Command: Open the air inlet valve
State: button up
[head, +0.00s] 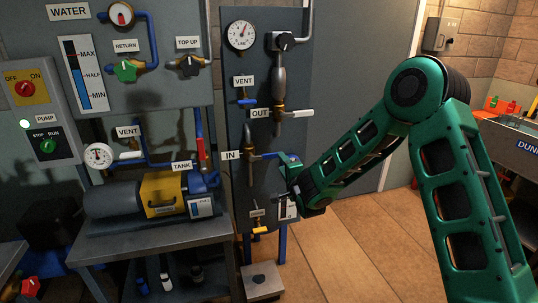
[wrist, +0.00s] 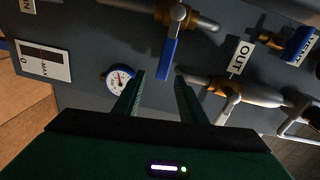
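The air inlet valve sits by the IN label (head: 231,155) on the grey panel. Its blue lever (head: 264,155) points right, crosswise to the vertical pipe. In the wrist view, turned on its side, the blue lever (wrist: 169,60) hangs from the brass valve body (wrist: 178,14). My gripper (wrist: 159,77) is open, its two fingers apart. In the head view my gripper (head: 286,168) is beside the lever's end, and my wrist partly hides the panel.
The OUT valve with its white lever (head: 298,113) is above; it lies close to the right finger in the wrist view (wrist: 228,105). A small gauge (wrist: 120,77) is near the left finger. A yellow lever (head: 261,230) is below. The tank bench (head: 150,240) stands left.

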aim_at(266, 156)
jog(key=shift+w+a+m+t+y, duration=0.15)
jog(key=shift+a+m+t+y, duration=0.2)
jog(key=shift+a, duration=0.8)
jog(key=x, duration=1)
jog(key=shift+w+a, duration=0.1)
jog(key=shift+w, duration=0.05)
grip_shut()
